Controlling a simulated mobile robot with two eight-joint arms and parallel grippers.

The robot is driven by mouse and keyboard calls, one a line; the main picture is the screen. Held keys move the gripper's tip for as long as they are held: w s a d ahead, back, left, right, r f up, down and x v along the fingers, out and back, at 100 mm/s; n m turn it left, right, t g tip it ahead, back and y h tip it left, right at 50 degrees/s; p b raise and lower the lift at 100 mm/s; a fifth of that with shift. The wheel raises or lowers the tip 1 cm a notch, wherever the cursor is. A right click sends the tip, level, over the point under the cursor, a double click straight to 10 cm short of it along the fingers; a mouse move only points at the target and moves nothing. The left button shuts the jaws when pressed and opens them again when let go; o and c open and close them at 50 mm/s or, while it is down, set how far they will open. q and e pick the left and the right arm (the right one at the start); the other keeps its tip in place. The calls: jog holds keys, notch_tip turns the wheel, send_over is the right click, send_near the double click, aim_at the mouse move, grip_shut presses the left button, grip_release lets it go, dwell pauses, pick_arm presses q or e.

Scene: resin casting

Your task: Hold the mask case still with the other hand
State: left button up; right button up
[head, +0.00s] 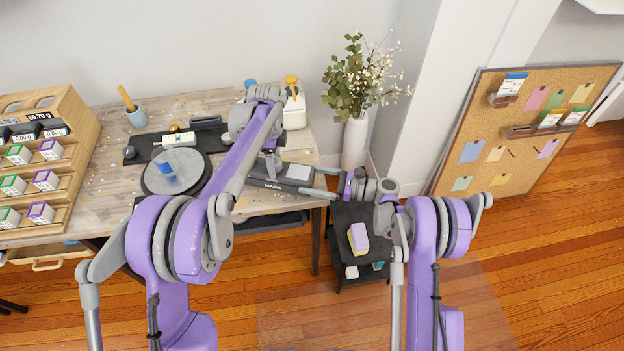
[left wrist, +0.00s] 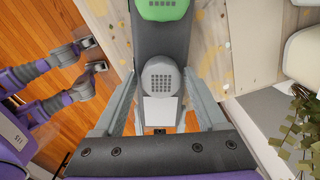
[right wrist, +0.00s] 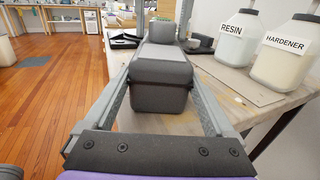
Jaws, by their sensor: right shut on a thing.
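The mask case (head: 268,184), a long dark grey box with its name on the front, lies at the table's right end. My right gripper (head: 322,184) is shut on its right end; the right wrist view shows the dark case (right wrist: 160,98) between the fingers. My left gripper (head: 270,160) is above the left part of the case, fingers apart. In the left wrist view a grey round part with a grid (left wrist: 160,78) and a pale patch lie between its fingers, and a green gridded part (left wrist: 162,8) shows beyond. Finger contact there is unclear.
White resin (right wrist: 236,38) and hardener (right wrist: 288,52) containers stand beside the case.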

jog(key=shift+f, duration=0.1)
pick_arm(q)
jog(key=o, duration=0.4)
notch_tip(320, 180, up, 12)
jog(key=shift+r, duration=0.1)
dwell(0.5)
pick_arm(e)
jog(key=o, duration=1.2)
jog(key=shift+o, duration=0.2)
